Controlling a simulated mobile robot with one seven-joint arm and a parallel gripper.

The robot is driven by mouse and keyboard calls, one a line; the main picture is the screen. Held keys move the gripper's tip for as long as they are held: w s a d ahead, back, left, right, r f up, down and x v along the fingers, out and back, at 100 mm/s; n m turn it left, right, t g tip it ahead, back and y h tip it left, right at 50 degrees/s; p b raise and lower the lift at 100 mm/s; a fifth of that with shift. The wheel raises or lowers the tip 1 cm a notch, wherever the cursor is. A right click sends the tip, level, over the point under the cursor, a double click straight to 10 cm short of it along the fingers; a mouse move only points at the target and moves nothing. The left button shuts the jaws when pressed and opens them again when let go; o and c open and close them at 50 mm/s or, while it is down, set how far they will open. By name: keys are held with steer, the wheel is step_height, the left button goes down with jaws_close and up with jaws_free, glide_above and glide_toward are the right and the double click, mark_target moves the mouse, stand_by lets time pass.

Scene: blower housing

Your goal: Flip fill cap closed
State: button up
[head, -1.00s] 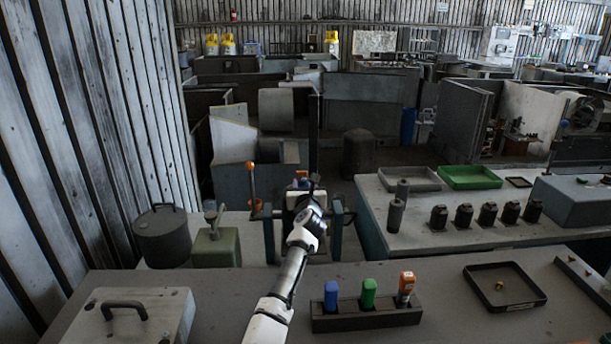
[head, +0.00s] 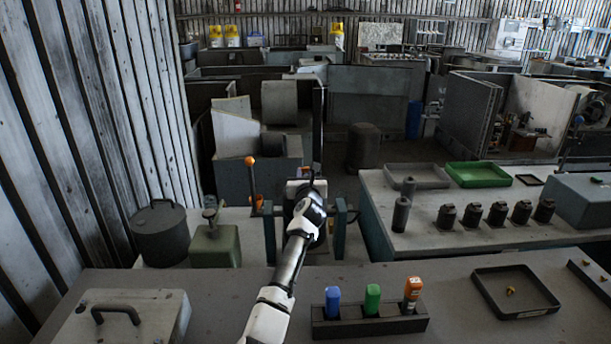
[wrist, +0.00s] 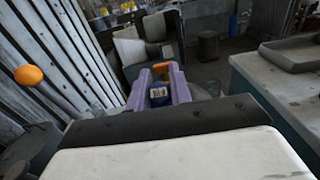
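My gripper (wrist: 160,88) reaches forward in the wrist view. Its two purple fingers stand apart, with a dark blue labelled block (wrist: 159,95) low between them and a small orange part (wrist: 161,70) near the tips. I cannot tell whether the fingers touch either one. In the head view my arm covers most of the frame-like housing (head: 340,230) beyond the near bench, and the fingertips are mostly hidden. I cannot clearly make out the fill cap. A green can (head: 215,245) with a small cap-like top (head: 210,213) stands left of my arm.
An orange-knobbed lever (head: 250,161) rises left of my gripper; its knob also shows in the wrist view (wrist: 28,75). A dark lidded pot (head: 160,233) stands farther left. A rack of coloured markers (head: 370,328) and a black tray (head: 515,293) sit on the near bench.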

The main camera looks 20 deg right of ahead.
jaws_close()
steer(key=shift+w+r, duration=0.1)
steer(key=shift+w+g+p, duration=0.15)
steer(key=shift+g+p, duration=0.35)
steer(key=shift+g, duration=0.2)
steer(key=g, duration=0.1)
steer(key=w+g+y, duration=0.1)
steer(key=g, duration=0.1)
steer(key=shift+d+f, duration=0.2)
steer(key=shift+f, duration=0.2)
steer(key=shift+w+d+f+g+y, duration=0.15)
steer(key=shift+f+g+y, duration=0.15)
steer(key=shift+g, duration=0.45)
steer(key=shift+w+f+g+y, duration=0.2)
steer(key=shift+g+y, duration=0.1)
steer(key=shift+g, duration=0.45)
steer(key=shift+f+g, duration=0.25)
steer(key=shift+g, duration=0.25)
steer(key=shift+o, duration=2.3)
jaws_free()
